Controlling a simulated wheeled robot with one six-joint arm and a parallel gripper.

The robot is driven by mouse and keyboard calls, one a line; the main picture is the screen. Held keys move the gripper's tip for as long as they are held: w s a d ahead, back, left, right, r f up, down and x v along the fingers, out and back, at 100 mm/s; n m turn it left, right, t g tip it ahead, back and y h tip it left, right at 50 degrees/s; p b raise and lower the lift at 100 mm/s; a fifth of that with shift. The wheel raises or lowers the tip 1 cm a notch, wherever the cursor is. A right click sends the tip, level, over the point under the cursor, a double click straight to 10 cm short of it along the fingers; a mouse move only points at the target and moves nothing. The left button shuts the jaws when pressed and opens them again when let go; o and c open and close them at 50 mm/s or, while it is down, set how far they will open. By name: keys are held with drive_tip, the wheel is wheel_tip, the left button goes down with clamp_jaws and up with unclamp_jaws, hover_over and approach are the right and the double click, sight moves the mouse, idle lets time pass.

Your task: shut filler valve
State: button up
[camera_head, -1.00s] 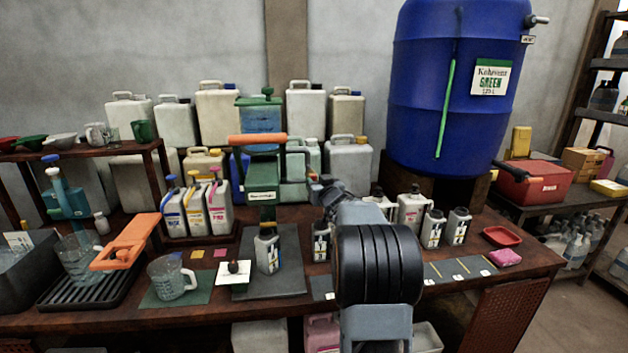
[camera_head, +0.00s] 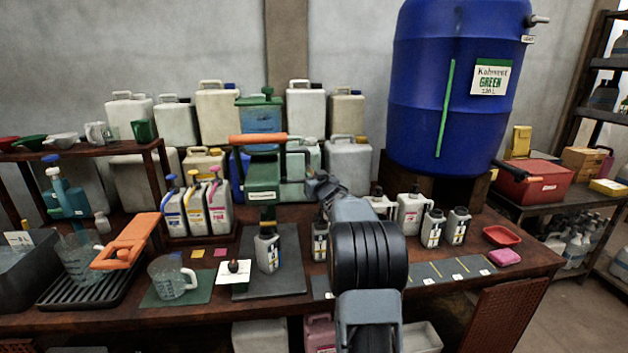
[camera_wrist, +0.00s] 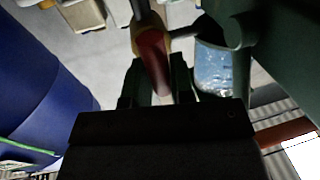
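The filler is a dark green frame (camera_head: 262,170) on the bench with a horizontal orange lever (camera_head: 258,139) on top, in the head view. A small labelled bottle (camera_head: 267,252) stands upright below it.
A big blue drum (camera_head: 450,85) stands to the right of my arm. Several white jugs (camera_head: 220,115) line the back. Open floor shows at far right.

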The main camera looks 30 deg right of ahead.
clamp_jaws()
drive_tip(key=shift+m, duration=0.3)
drive_tip(key=m, duration=0.1)
drive_tip(key=m+p, duration=0.1)
drive_tip(key=m, duration=0.1)
drive_tip(key=shift+s+d+m+t+p, duration=0.1)
drive_tip(key=shift+d+m+t+p, duration=0.2)
drive_tip(key=shift+t+p, duration=0.1)
drive_tip(key=shift+s+d+f+m+h+b, duration=0.2)
drive_tip(key=shift+m+h+b, duration=0.55)
drive_tip(key=shift+m, duration=1.9)
drive_tip(key=shift+w+f+m+h+b, duration=0.1)
drive_tip(key=shift+f+m+h+b, duration=0.45)
drive_tip(key=shift+m, duration=2.05)
drive_tip(key=shift+s+d+f+m+h+b, duration=0.1)
drive_tip(key=shift+m+h+b, duration=0.85)
drive_tip(key=shift+m, duration=1.7)
